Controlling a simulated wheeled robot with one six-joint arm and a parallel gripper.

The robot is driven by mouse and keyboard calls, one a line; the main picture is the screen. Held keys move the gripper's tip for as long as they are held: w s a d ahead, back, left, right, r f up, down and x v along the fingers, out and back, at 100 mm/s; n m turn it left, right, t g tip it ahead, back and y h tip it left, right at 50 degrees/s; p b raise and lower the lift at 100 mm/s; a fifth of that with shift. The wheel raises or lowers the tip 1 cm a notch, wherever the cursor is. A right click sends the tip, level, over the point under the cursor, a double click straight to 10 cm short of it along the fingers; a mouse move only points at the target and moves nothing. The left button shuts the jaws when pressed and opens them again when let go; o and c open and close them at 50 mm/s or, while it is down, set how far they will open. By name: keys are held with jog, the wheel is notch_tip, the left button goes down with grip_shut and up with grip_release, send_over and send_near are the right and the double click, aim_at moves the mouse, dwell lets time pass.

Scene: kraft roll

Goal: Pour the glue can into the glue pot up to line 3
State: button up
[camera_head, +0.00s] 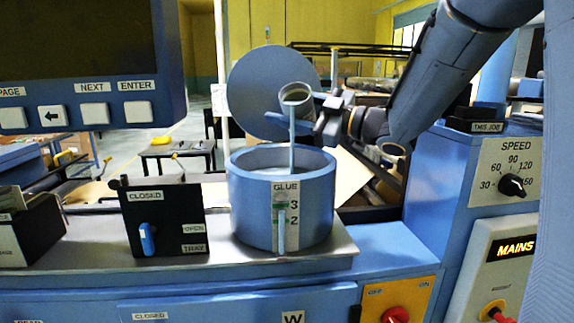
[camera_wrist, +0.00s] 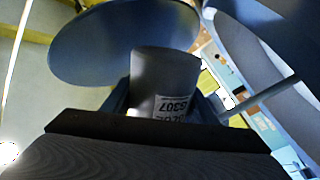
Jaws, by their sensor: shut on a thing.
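The grey glue can (camera_head: 297,94) is held tilted above the glue pot, its open mouth facing the head camera. My gripper (camera_head: 308,112) is shut on it; the wrist view shows the can (camera_wrist: 165,75) between the fingers, with a printed label upside down. A thin pale stream (camera_head: 292,145) falls from the can's mouth into the pot. The blue glue pot (camera_head: 252,205) stands upright and open. Its front plate reads GLUE, with green marks at 3 and 2 beside a pale gauge strip (camera_head: 281,232).
A round blue disc (camera_head: 262,78) stands upright behind the pot. A black box with a blue lever (camera_head: 147,238) is left of the pot on the metal ledge (camera_head: 330,250). A screen panel (camera_head: 85,65) is upper left; a speed dial cabinet (camera_head: 505,185) is right.

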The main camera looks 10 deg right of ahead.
jog(key=shift+s+r+n+y+b, duration=0.15)
jog(key=shift+r+n+y+b, duration=0.2)
jog(key=shift+n+b, duration=0.45)
jog(key=shift+f+n+b, duration=0.2)
jog(key=shift+n+b, duration=0.8)
jog(key=shift+b, duration=0.6)
jog(key=shift+a+r+n+g+y+b, duration=0.1)
jog(key=shift+r+n+g+y+b, duration=0.35)
jog(key=shift+n+b, duration=0.5)
dwell(0.6)
jog(key=shift+s+f+n+b, duration=0.2)
jog(key=shift+f+n+b, duration=0.1)
jog(key=shift+n+b, duration=0.9)
dwell(0.3)
jog(key=shift+s+a+r+n+g+y+b, duration=0.35)
jog(key=shift+s+n+b, duration=0.35)
jog(key=shift+b, duration=0.65)
dwell(0.5)
jog(key=shift+w+p, duration=0.2)
jog(key=shift+p, duration=0.1)
